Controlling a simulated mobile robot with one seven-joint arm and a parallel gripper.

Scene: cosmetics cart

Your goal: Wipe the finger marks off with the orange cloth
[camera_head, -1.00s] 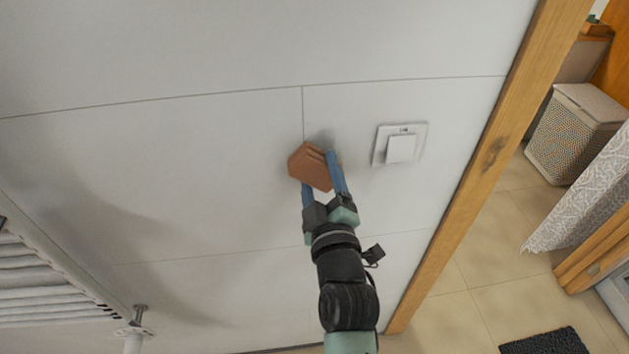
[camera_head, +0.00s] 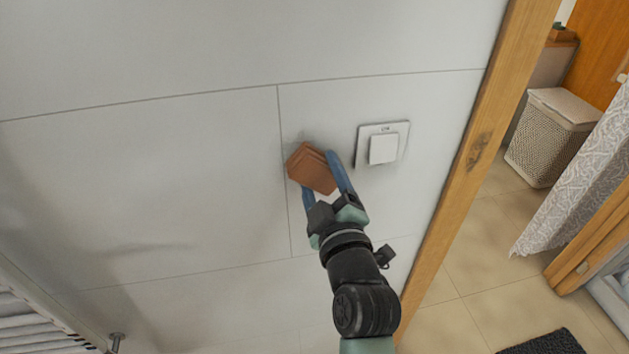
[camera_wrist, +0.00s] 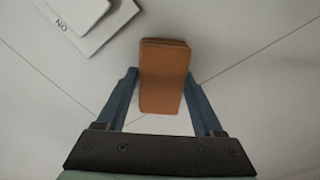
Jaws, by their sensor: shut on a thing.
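The orange cloth (camera_head: 312,169) is a folded block held between the blue fingers of my gripper (camera_head: 323,176), close to the pale wall panel. In the wrist view the cloth (camera_wrist: 164,80) stands upright between the fingertips of my gripper (camera_wrist: 162,82). A white switch plate with a square rocker (camera_head: 383,148) is on the wall to the right of the cloth. It shows at the upper left in the wrist view (camera_wrist: 84,14), marked "ON". I cannot make out finger marks in these views. Whether the cloth touches the wall is unclear.
A wooden door frame (camera_head: 470,160) edges the wall on the right. Beyond it are a woven basket (camera_head: 545,145), a patterned curtain (camera_head: 580,190) and a dark mat (camera_head: 545,343). A white radiator (camera_head: 30,325) is at lower left. The wall (camera_head: 150,180) around the cloth is clear.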

